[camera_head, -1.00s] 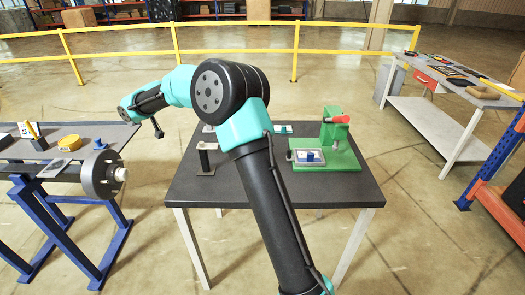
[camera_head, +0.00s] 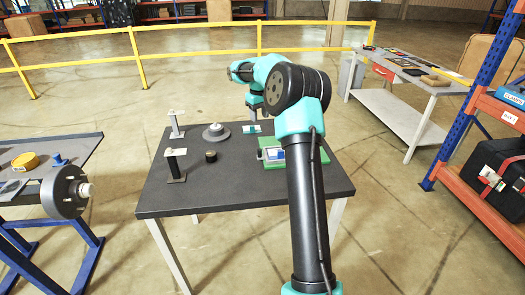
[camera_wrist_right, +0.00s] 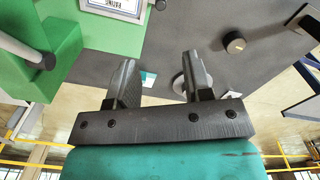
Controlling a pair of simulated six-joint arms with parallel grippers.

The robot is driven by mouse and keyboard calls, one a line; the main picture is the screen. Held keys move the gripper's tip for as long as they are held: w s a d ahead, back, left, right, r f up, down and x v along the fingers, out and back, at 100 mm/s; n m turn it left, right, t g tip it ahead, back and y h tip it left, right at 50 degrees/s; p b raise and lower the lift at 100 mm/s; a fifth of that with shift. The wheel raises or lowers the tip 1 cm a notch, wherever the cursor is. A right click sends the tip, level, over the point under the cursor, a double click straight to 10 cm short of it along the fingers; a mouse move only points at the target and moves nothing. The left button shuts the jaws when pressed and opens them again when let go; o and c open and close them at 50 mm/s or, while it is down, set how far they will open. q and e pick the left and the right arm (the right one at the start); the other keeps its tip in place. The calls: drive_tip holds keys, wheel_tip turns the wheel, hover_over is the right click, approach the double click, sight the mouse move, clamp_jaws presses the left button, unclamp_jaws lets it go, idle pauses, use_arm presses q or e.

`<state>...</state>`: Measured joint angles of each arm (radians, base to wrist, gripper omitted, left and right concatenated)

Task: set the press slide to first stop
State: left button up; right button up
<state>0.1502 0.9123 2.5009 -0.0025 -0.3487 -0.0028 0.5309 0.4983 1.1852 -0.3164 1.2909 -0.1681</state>
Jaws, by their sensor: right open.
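The green press (camera_head: 322,155) stands on the right half of the dark table (camera_head: 230,190). In the head view my right arm hides most of it, and only part of its green base and a framed plate (camera_head: 270,154) show. In the right wrist view its green body (camera_wrist_right: 45,60) is at the left, with a grey rod ending in a black tip (camera_wrist_right: 48,61). I cannot make out the slide or its stops. My right gripper (camera_head: 254,109) is open and empty behind the press, above the table's far part; its two fingers (camera_wrist_right: 160,80) are apart in the wrist view. My left gripper is out of view.
A side bench (camera_head: 40,160) is at left; a blue-orange rack (camera_head: 470,110) is at right. The table's front is clear.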

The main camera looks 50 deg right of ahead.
sight(259, 150)
wheel_tip(259, 150, down, 18)
drive_tip(key=shift+r, duration=0.25)
idle(0.6)
drive_tip(key=shift+c, duration=0.3)
clamp_jaws()
